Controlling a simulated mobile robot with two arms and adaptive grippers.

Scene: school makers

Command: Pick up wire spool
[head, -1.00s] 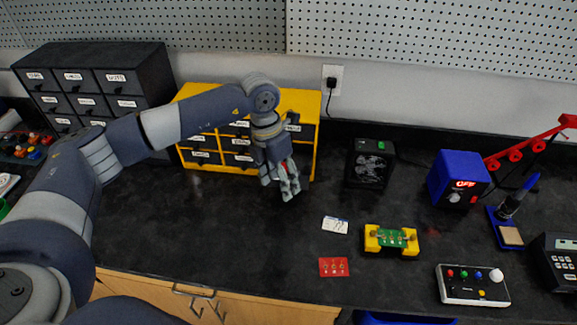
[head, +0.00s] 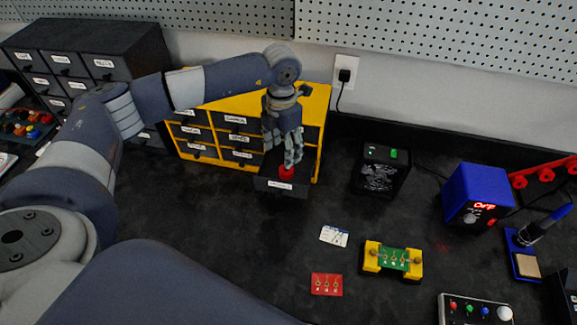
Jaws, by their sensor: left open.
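A small red thing (head: 287,173), which looks like the wire spool, sits in a pulled-out dark drawer (head: 280,186) of the yellow cabinet. Only its lower part shows; my fingers cover the rest. My left gripper (head: 283,158) points down over the drawer, right above and in front of the red thing. It is open, and I cannot tell whether its fingers touch the red thing. My right gripper is not in view.
The yellow cabinet (head: 319,140) stands behind my left gripper, with a black drawer cabinet (head: 95,38) to its left. A black box (head: 381,170), a blue soldering station (head: 477,195) and a yellow board holder (head: 371,257) stand to the right. The counter in front of the drawer is clear.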

